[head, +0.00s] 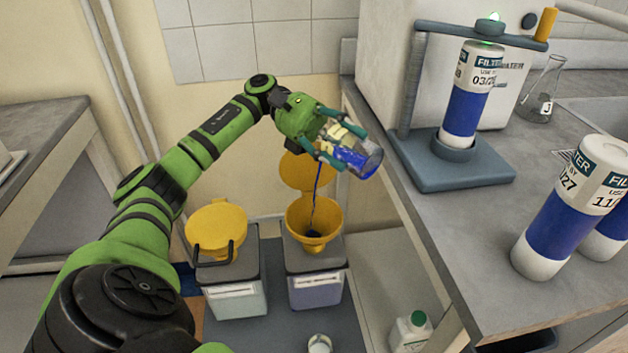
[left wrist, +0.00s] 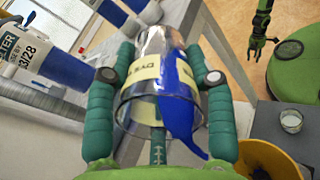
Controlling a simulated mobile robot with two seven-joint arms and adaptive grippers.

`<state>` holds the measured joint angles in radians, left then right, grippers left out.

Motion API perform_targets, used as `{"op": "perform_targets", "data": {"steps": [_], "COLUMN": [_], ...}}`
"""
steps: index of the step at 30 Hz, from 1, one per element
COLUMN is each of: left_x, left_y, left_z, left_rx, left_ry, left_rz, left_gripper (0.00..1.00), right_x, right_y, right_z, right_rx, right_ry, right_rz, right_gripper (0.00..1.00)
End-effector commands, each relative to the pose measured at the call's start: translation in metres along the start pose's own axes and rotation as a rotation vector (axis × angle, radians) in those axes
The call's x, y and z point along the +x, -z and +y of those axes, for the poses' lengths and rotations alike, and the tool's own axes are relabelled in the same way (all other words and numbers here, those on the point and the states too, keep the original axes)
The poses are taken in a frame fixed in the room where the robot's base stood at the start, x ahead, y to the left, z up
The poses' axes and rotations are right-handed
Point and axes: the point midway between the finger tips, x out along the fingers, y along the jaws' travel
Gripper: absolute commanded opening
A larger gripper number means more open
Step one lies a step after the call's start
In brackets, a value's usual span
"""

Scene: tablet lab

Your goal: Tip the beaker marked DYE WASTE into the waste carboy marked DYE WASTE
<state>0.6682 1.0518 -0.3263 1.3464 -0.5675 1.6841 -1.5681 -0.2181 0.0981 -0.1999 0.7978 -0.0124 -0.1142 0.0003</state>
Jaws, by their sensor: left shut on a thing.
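A clear glass beaker (head: 369,160) with blue liquid and a pale label is clasped in my left gripper (head: 350,148). In the left wrist view, the beaker (left wrist: 150,45) is between the two green fingers (left wrist: 160,60); its label starts with "DY", the rest is hard to read. The beaker is tilted, and a blue stream (head: 314,195) runs from it into the yellow funnel (head: 326,217) of the right-hand carboy (head: 316,291). The carboy's label is too small to read. My right gripper (left wrist: 263,48) shows small in the left wrist view; its jaw state is unclear.
A second carboy (head: 238,298) stands to the left with its yellow lid (head: 217,226) down. A filter stand (head: 455,172), several blue-and-white filter cartridges (head: 562,220) and a flask (head: 540,100) are on the right bench. A white bottle (head: 410,332) with a green cap stands low beside the bench.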

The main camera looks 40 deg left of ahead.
Motion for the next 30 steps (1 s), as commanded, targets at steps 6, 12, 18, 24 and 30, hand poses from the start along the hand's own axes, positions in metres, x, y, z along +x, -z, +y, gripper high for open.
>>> {"op": "perform_targets", "data": {"steps": [6,12,18,24,30], "left_x": [0.001,0.001,0.002,0.002,0.002], "left_y": [-0.003,-0.006,-0.010,-0.013,-0.016], "left_z": [0.001,0.002,0.003,0.004,0.005], "left_rx": [0.001,0.001,0.001,0.001,0.000], "left_ry": [-0.008,-0.014,-0.020,-0.026,-0.032], "left_rz": [-0.027,-0.049,-0.072,-0.094,-0.118], "left_gripper": [0.17,0.17,0.17,0.17,0.17], "right_x": [0.005,0.008,0.009,0.010,0.011], "right_y": [0.012,0.014,0.013,0.010,0.010], "right_z": [0.002,0.002,0.001,0.000,-0.001], "right_rx": [-0.001,-0.001,0.000,0.002,0.005], "right_ry": [-0.003,-0.003,-0.003,-0.003,-0.002], "right_rz": [0.021,0.019,0.020,0.004,-0.010], "right_gripper": [0.40,0.40,0.40,0.40,0.40]}}
